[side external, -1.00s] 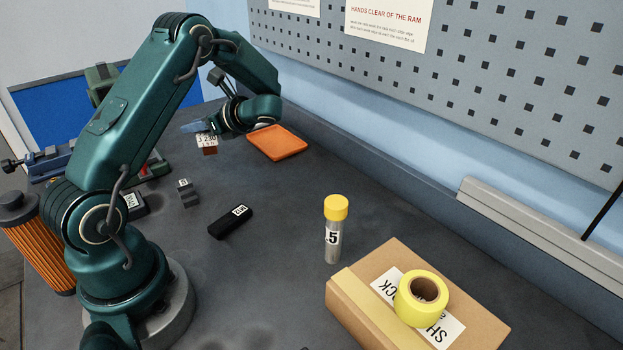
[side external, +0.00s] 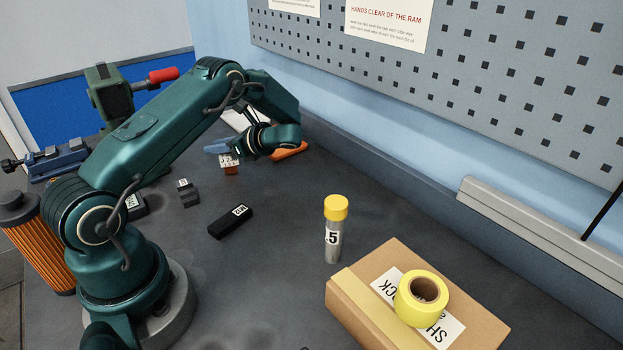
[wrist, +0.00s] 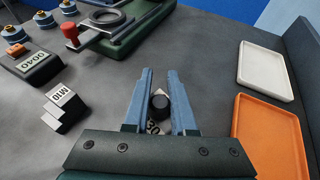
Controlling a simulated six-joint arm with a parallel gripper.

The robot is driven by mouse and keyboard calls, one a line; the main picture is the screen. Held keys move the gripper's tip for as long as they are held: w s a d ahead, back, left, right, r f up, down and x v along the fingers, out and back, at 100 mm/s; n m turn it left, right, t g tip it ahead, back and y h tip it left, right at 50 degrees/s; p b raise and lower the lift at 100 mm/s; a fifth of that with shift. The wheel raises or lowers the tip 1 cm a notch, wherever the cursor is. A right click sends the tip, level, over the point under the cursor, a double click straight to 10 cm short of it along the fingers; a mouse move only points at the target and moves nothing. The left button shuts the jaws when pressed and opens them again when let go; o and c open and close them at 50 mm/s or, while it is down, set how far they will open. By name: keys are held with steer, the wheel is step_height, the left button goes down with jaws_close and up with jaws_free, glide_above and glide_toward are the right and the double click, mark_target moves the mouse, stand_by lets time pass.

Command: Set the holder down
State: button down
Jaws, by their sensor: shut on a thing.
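My gripper (side external: 220,147) is shut on a small holder (side external: 230,161) with a white printed label and a reddish-brown lower part. In the wrist view my gripper (wrist: 160,73) has its blue fingers on either side of the holder's dark round top (wrist: 161,107), with part of the label showing beside it.
A green device (wrist: 120,40) with a red knob is ahead. A black block (side external: 231,221), a yellow-capped tube (side external: 333,235) and a cardboard box (side external: 350,310) are farther off.

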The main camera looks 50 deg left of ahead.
steer(key=shift+f, duration=0.1)
steer(key=c, duration=0.7)
jaws_free()
steer(key=shift+c, duration=0.2)
